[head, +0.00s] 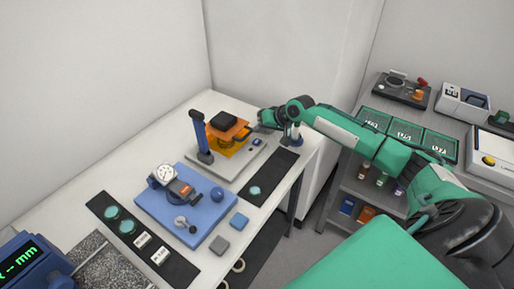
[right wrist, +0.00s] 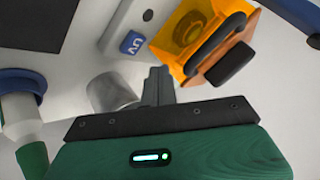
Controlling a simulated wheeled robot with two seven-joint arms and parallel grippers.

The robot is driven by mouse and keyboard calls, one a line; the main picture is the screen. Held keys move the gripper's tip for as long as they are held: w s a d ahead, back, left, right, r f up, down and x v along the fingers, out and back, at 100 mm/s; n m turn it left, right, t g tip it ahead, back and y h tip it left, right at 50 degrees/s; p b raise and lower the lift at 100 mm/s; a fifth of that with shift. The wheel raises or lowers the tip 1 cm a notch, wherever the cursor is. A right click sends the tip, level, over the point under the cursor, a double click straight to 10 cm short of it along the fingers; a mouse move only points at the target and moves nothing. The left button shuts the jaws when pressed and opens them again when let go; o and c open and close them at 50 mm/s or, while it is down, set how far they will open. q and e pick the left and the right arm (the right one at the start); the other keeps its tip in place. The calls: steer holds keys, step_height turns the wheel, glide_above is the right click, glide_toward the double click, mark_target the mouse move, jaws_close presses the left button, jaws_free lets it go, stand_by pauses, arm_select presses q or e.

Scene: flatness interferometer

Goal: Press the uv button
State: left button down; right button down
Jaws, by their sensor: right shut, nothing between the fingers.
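The blue uv button (right wrist: 132,43), with white "UV" lettering, is on a pale grey housing (right wrist: 117,35) in the right wrist view. It also shows as a small blue patch in the head view (head: 257,142). My right gripper (right wrist: 158,76) is shut and empty. In the right wrist view its fingertips lie just below and to the right of the button. In the head view the right gripper (head: 258,128) hovers close to the button at the back of the table. I cannot tell whether they touch. My left gripper is not in view.
An orange shield with a black top (head: 224,123) stands beside the button. A blue post (head: 200,135) is to its left. A blue plate with a dial gauge (head: 165,205) sits nearer. A grey cylinder (right wrist: 108,92) is close to the fingers.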

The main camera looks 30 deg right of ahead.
mark_target(254, 140)
step_height(254, 140, down, 2)
steer(key=shift+f, duration=0.25)
steer(key=shift+f, duration=0.15)
stand_by(1.8)
steer(key=shift+f, duration=0.3)
steer(key=shift+f, duration=0.5)
stand_by(0.8)
steer(key=shift+r+p, duration=0.6)
steer(key=shift+r, duration=0.35)
